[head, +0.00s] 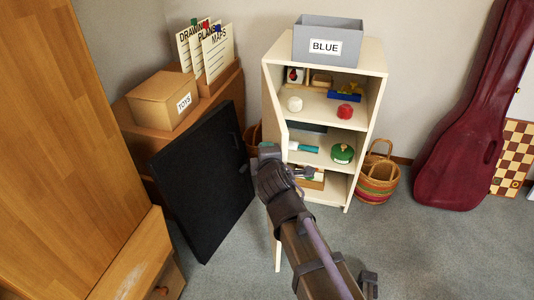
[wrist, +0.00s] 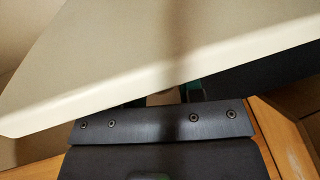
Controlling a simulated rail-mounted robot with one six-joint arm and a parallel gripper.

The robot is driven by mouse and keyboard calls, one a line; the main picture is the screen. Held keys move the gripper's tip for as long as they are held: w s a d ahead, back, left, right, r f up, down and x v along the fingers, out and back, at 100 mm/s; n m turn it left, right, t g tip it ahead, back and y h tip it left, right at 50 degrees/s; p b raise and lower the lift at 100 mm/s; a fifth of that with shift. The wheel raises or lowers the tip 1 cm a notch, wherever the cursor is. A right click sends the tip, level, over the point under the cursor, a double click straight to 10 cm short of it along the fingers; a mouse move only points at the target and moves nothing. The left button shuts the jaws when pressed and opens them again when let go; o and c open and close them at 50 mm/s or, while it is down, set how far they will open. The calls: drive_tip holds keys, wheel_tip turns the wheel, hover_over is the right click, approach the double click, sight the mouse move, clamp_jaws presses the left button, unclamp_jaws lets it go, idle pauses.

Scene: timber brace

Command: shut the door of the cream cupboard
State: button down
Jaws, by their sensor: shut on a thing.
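The cream cupboard (head: 364,104) stands against the back wall with its shelves exposed. Its door (head: 277,122) is hinged at the left and stands wide open, seen nearly edge-on.
A black panel (head: 205,180) leans left of the door. A grey box marked BLUE (head: 327,42) sits on the cupboard. Grey carpet in front of the cupboard is open.

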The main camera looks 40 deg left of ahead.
drive_tip(key=c, duration=0.7)
unclamp_jaws()
drive_tip(key=shift+c, duration=0.2)
drive_tip(key=p+v, duration=0.2)
drive_tip(key=v, duration=0.8)
drive_tip(key=shift+s+d+p, duration=0.25)
drive_tip(key=shift+d+p, duration=0.05)
drive_tip(key=shift+p, duration=0.1)
